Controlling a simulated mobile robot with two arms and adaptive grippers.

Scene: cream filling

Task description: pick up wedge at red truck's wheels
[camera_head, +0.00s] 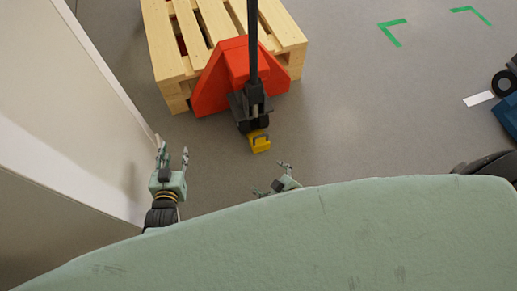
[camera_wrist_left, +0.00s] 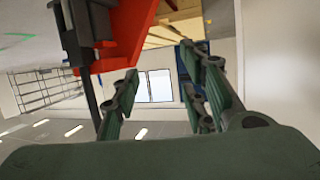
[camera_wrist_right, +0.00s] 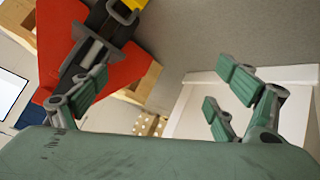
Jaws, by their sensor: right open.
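The yellow wedge (camera_head: 260,144) with a dark handle lies on the grey floor at the wheels of the red pallet truck (camera_head: 222,80). The wedge also shows at the top of the right wrist view (camera_wrist_right: 133,4), beside the truck's dark wheel part. My right gripper (camera_head: 284,169) is open and empty, a little in front of the wedge and to its right. My left gripper (camera_head: 172,157) is open and empty, left of the wedge and near the white wall. In the left wrist view, the red truck (camera_wrist_left: 125,35) is behind its spread fingers.
A wooden pallet (camera_head: 175,45) sits on the truck. A white wall panel (camera_head: 70,110) stands close on the left. Green tape marks (camera_head: 392,32) are on the floor at the upper right, with a blue object (camera_head: 508,112) at the right edge. The floor right of the truck is clear.

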